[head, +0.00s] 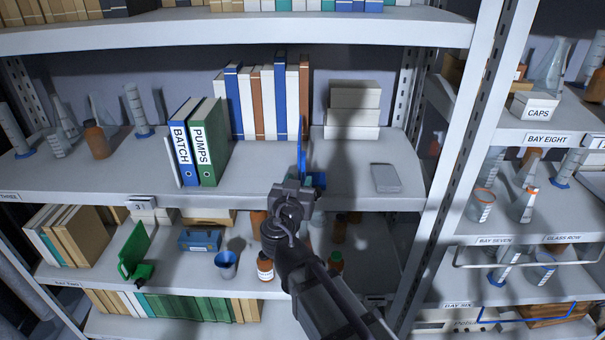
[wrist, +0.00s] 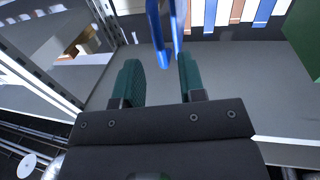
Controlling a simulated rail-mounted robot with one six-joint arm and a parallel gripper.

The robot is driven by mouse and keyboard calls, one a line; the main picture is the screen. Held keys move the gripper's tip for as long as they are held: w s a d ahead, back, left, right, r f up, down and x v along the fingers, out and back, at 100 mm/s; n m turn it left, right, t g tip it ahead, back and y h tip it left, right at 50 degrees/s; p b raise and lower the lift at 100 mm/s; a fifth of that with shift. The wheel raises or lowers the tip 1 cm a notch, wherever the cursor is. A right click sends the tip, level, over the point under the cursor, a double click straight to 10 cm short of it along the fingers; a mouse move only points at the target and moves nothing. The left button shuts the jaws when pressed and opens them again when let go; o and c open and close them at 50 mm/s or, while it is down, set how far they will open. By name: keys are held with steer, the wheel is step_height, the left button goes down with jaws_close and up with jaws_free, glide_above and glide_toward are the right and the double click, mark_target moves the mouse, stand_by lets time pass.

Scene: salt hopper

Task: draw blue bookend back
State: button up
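The blue bookend (head: 302,158) stands upright on the middle shelf, right of the row of books, with part of its base (head: 318,180) showing beside my gripper. In the wrist view the bookend (wrist: 158,38) comes in from the top, and its near end lies between my two green fingertips, closer to the right one. My gripper (wrist: 160,78) is open around that end, with a clear gap on the left side; contact on the right side cannot be told. In the head view my gripper (head: 291,196) hides the lower front of the bookend.
Blue BATCH (head: 181,150) and green PUMPS (head: 209,150) binders stand left of my gripper. White, blue and brown books (head: 265,100) stand behind. A green bookend (head: 134,252) and bottles are on the shelf below.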

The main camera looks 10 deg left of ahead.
steer(key=s, duration=0.5)
steer(key=shift+s, duration=0.3)
steer(key=s+d+f+n+g+h, duration=0.3)
steer(key=s+d+f+g+h, duration=0.1)
steer(key=d+f+g, duration=0.85)
steer(key=s+d+f+m+g+y, duration=0.1)
steer(key=s+d+f+g+y, duration=0.1)
steer(key=d, duration=0.7)
steer(key=s+d+f+m+g+y, duration=0.1)
steer(key=d+f+m+g+y, duration=0.1)
steer(key=d, duration=0.7)
steer(key=shift+s+d+f+g, duration=0.35)
steer(key=shift+s+g, duration=0.05)
steer(key=shift+g, duration=0.35)
